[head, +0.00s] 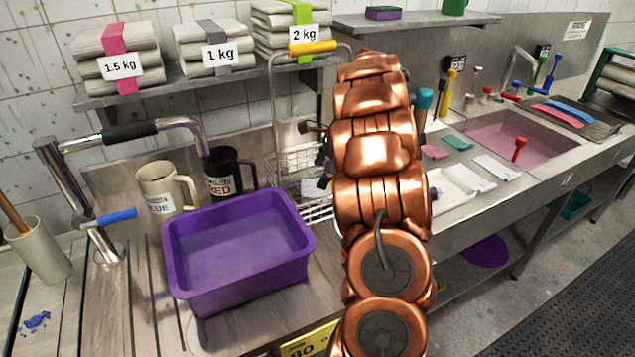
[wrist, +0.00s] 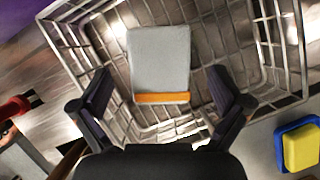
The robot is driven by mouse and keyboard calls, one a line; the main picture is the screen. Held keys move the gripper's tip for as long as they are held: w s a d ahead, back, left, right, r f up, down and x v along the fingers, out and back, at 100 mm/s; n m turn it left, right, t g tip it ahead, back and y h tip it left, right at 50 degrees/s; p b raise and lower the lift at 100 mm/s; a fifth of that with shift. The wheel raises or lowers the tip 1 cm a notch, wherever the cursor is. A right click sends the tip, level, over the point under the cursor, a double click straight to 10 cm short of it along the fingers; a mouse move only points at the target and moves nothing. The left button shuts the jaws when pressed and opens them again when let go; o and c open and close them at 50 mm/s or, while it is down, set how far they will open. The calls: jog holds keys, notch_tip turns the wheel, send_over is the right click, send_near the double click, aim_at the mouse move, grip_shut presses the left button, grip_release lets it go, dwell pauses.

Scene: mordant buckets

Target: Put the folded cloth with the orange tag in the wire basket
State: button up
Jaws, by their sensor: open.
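The folded cloth (wrist: 160,58) is light grey, with an orange tag (wrist: 162,98) along its near edge. In the wrist view it lies flat inside the wire basket (wrist: 288,92), with mesh walls around it. My gripper (wrist: 160,108) is open above the basket, one finger to each side of the cloth's tag end, touching neither side of it. In the head view the wire basket (head: 290,163) stands behind the purple tub, under a tall hoop with a yellow handle (head: 312,47). My copper arm hides much of the basket and gripper there, and I cannot make out the cloth.
The purple tub (head: 237,245) stands left of my arm, with a cream mug (head: 165,188) and black mug (head: 222,170) behind. A tap (head: 85,195) stands at left. The shelf (head: 190,84) holds labelled cloth stacks. A pink-filled sink (head: 505,140) lies at right.

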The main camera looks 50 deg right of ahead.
jog(key=b+v, duration=0.1)
jog(key=v, duration=0.8)
jog(key=shift+d+r, duration=0.15)
jog(key=shift+r, duration=0.25)
jog(key=s+a+n+g, duration=0.25)
jog(key=a+n, duration=0.35)
jog(key=a, duration=0.8)
jog(key=s+a+n+g, duration=0.1)
jog(key=s+a+n, duration=0.35)
jog(key=a, duration=0.85)
jog(key=s+a+f+n+h, duration=0.1)
jog(key=s+a+f+n, duration=0.2)
jog(key=s+a+n, duration=0.1)
jog(key=s+a+f+n+g+h, duration=0.1)
jog(key=s+a+n, duration=0.3)
jog(key=s, duration=0.5)
jog(key=s+a+f+n+h, duration=0.1)
jog(key=s+a+f+n, duration=0.3)
jog(key=n, duration=0.4)
jog(key=shift+s+a+f, duration=0.35)
jog(key=shift+s+a, duration=0.25)
jog(key=shift+s, duration=0.6)
jog(key=shift+r, duration=0.1)
